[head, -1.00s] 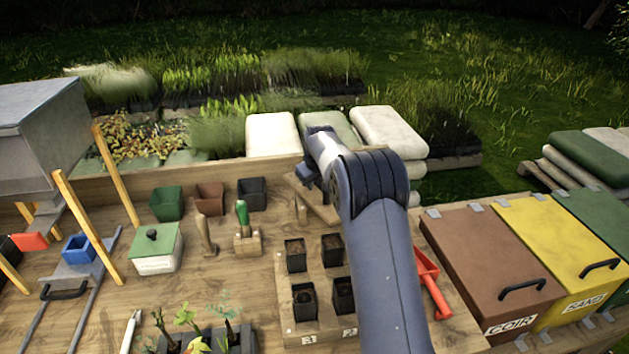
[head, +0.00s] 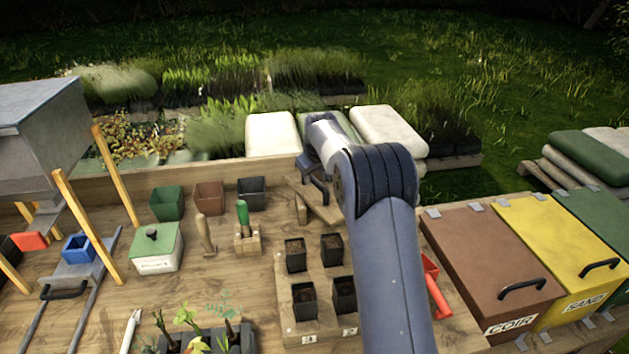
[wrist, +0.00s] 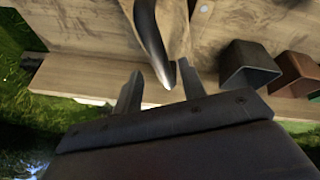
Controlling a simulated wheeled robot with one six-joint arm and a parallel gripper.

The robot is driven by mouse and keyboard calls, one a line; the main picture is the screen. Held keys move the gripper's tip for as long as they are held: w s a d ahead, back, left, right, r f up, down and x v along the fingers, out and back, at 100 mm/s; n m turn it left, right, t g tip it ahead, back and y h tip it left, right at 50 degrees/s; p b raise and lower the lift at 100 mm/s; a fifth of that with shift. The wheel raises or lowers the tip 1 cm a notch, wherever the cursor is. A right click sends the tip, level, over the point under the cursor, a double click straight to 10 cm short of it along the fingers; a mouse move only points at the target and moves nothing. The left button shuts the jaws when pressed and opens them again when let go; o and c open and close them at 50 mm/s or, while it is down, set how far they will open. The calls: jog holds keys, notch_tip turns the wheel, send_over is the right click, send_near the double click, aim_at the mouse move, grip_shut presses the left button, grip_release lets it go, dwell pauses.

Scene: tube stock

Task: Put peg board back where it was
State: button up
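A wooden board (head: 325,212) with a dark curved handle (head: 319,190) lies at the back of the bench; I take it to be the peg board, though its pegs are not clear. My arm hides its right part. My gripper (head: 306,170) is just above and behind the handle, partly hidden by my wrist. In the wrist view my gripper (wrist: 160,90) has its two fingers apart, with the end of the dark handle (wrist: 150,38) showing between or just beyond them. Whether they touch it is unclear. The fingers do not close on anything.
A wooden block (head: 301,210) stands left of the board. A pot tray (head: 322,325) with several black pots is in front. Empty green, brown and black pots (head: 252,194) stand to the left. A red scoop (head: 437,295) lies right of my arm. The bench has a raised back edge (head: 200,172).

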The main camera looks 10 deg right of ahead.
aim_at(315, 179)
jog(key=b+v, duration=0.1)
jog(key=v, duration=0.8)
jog(key=p+x, duration=0.1)
jog(key=x, duration=1.1)
jog(key=shift+f+p, duration=0.3)
jog(key=shift+f, duration=0.15)
jog(key=shift+f+b, duration=0.3)
jog(key=shift+f, duration=0.05)
jog(key=shift+r+p, duration=0.3)
jog(key=shift+r, duration=0.2)
jog(key=shift+s, duration=0.1)
jog(key=shift+f, duration=0.1)
